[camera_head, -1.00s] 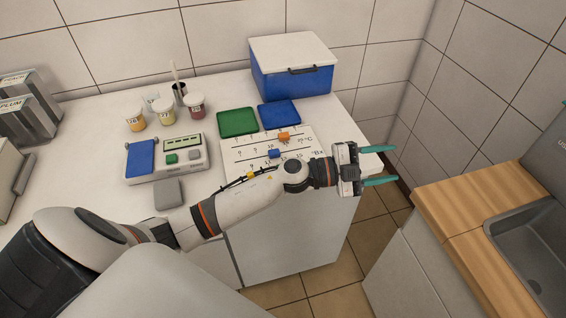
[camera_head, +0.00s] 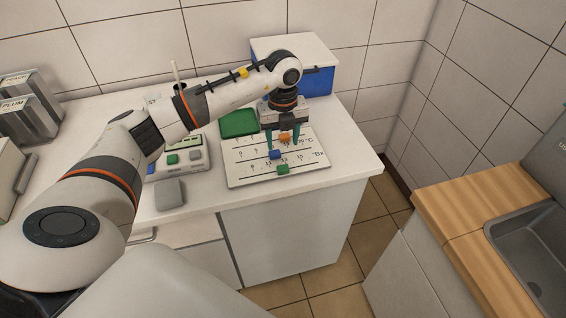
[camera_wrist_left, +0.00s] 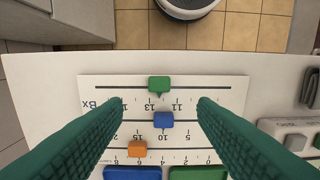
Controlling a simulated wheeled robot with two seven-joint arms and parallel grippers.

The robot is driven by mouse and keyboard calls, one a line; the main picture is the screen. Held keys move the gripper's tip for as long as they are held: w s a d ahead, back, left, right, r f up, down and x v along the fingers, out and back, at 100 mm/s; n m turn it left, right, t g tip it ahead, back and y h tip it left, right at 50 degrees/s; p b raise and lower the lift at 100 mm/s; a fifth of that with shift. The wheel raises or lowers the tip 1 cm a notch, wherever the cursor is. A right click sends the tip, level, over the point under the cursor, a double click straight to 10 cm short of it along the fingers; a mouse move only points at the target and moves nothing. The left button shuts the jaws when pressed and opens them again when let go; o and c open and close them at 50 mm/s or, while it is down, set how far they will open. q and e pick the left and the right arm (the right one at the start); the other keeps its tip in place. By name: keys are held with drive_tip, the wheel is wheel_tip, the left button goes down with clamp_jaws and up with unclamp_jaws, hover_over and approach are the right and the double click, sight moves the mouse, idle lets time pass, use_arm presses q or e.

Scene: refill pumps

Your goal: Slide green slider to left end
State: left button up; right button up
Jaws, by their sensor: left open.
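The green slider (camera_head: 282,169) sits on the lowest scale line of the white slider board (camera_head: 240,176), right of that line's middle in the head view. In the left wrist view the green slider (camera_wrist_left: 159,83) is on the top line, near the middle. My left gripper (camera_head: 283,150) points down over the board, open and empty. Its two teal fingers stand apart around the upper part of the board, near the orange slider (camera_head: 285,136) and the blue slider (camera_head: 275,154). In the wrist view the green slider lies between and beyond the fingertips. My right gripper is out of view.
A green tray (camera_head: 238,123) lies behind the board, with a blue lidded box (camera_head: 318,82) farther back. A grey device with coloured buttons (camera_head: 190,158) stands left of the board. The counter front edge (camera_head: 300,195) is clear.

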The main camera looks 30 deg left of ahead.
sight(283, 167)
use_arm(q)
wheel_tip(283, 167, down, 10)
drive_tip(key=shift+p, duration=0.9)
clamp_jaws()
drive_tip(key=s+a, duration=0.3)
drive_tip(key=s, duration=0.1)
drive_tip(key=s+a, duration=0.4)
drive_tip(key=shift+p, duration=0.4)
drive_tip(key=shift+d, duration=0.1)
